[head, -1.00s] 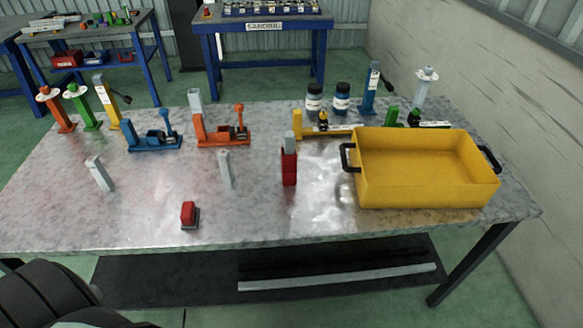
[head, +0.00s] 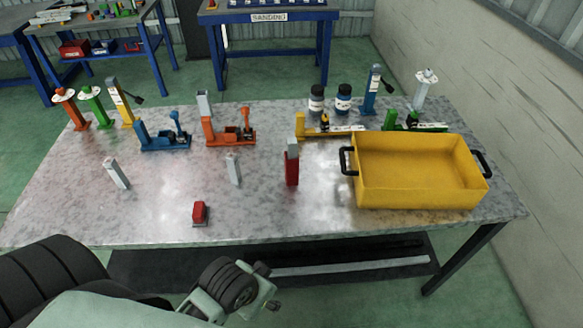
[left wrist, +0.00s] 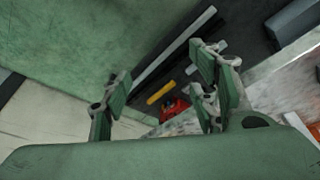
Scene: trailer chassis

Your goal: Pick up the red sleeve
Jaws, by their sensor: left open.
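A red sleeve (head: 291,171) stands upright on the metal table, with a light grey post showing out of its top. A small red block (head: 199,211) on a grey base lies near the table's front edge. My left gripper (left wrist: 168,75) is open and empty in the left wrist view, its fingers wide apart. A small red thing (left wrist: 173,108) shows beyond the fingers there; I cannot tell which red part it is. In the head view my left arm is low at the front, below the table edge. My right gripper is not in view.
A yellow bin (head: 418,192) with black handles stands right of the sleeve. Short grey posts (head: 233,169) (head: 116,173) stand to its left. Orange (head: 230,136) and blue (head: 165,140) fixtures stand behind. The table's front middle is mostly clear.

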